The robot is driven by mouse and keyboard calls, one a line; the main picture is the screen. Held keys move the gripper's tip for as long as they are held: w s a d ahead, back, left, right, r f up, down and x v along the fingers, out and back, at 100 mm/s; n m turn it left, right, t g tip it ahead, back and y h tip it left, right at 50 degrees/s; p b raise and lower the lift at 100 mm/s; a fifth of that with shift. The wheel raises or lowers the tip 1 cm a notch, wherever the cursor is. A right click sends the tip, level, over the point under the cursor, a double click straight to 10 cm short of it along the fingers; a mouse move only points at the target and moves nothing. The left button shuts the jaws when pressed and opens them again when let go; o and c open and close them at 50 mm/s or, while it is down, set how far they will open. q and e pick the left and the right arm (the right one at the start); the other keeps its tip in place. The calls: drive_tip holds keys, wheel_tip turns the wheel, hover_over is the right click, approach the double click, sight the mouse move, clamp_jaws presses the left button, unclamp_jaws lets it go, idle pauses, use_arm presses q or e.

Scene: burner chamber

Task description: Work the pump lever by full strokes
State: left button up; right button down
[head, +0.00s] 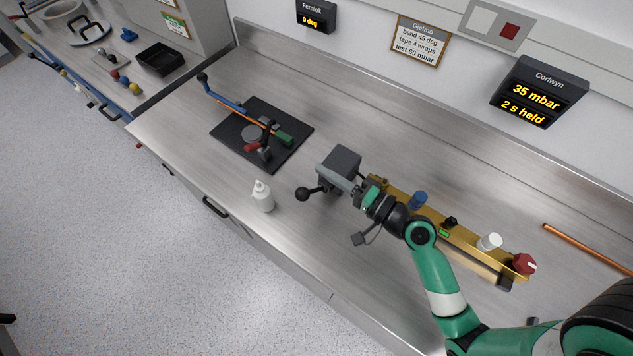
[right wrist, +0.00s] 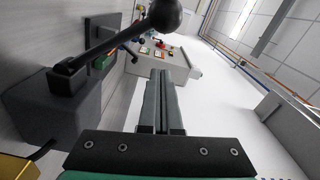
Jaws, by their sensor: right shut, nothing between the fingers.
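The pump is a dark grey block (head: 345,158) on the steel bench. Its lever ends in a black ball knob (head: 302,193), which sticks out to the front left, low over the bench. In the right wrist view the lever (right wrist: 105,45) runs from the pump block (right wrist: 48,105) up to the ball. My right gripper (head: 322,172) is shut and empty, in front of the pump and close to the lever. In the wrist view its fingertips (right wrist: 160,75) lie beside the lever, below the ball; whether they touch it I cannot tell. My left gripper is not in view.
A brass manifold (head: 465,240) with blue, white and red fittings extends right of the pump. A white bottle (head: 263,196) stands at the front edge. A black mat (head: 225,132) holds a bending tool. A copper tube (head: 585,248) lies right.

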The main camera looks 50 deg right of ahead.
sight(312, 192)
drive_tip(key=shift+w+a, duration=0.25)
drive_tip(key=shift+w, duration=0.6)
drive_tip(key=a, duration=0.1)
drive_tip(key=s+a, duration=0.1)
drive_tip(key=a, duration=0.1)
drive_tip(key=shift+s+a+f+p, duration=0.1)
drive_tip(key=shift+s+f+p, duration=0.2)
drive_tip(key=shift+s+f, duration=0.05)
drive_tip(key=shift+a+f, duration=0.1)
